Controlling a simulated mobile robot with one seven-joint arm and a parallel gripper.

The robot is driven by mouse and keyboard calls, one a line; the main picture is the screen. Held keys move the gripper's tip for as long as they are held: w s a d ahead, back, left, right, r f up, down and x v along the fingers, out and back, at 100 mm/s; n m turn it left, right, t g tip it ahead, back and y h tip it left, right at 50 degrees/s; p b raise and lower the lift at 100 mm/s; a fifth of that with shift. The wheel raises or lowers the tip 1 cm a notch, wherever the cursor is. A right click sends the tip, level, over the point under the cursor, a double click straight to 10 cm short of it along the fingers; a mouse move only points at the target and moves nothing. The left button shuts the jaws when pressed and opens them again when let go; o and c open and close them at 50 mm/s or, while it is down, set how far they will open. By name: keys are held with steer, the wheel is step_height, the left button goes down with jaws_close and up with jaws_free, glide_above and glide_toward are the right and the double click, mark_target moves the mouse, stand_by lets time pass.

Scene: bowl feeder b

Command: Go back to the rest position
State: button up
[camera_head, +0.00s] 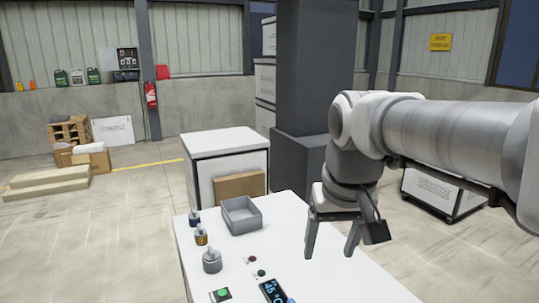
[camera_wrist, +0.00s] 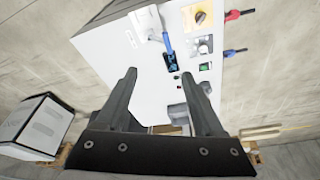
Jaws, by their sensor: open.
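My gripper (camera_head: 331,250) is open and empty. In the head view it hangs from my arm over the right part of the white table (camera_head: 340,275), its fingers pointing down and spread apart. I cannot tell the exact height of the fingertips above the table.
A grey open bin (camera_head: 242,216) stands at the table's back left. Several knobs and fittings line the left edge, such as a grey one (camera_head: 212,261). A green button (camera_head: 221,294) and a blue-lit display (camera_head: 272,291) are in front. A dark pillar (camera_head: 313,70) stands behind.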

steer(key=s+d+f+t, duration=0.2)
steer(key=s+d+f, duration=0.2)
steer(key=s, duration=0.6)
steer(key=shift+s+f+m+t, duration=0.3)
steer(key=shift+s+f, duration=0.05)
steer(key=shift+f, duration=0.55)
steer(key=shift+d, duration=0.1)
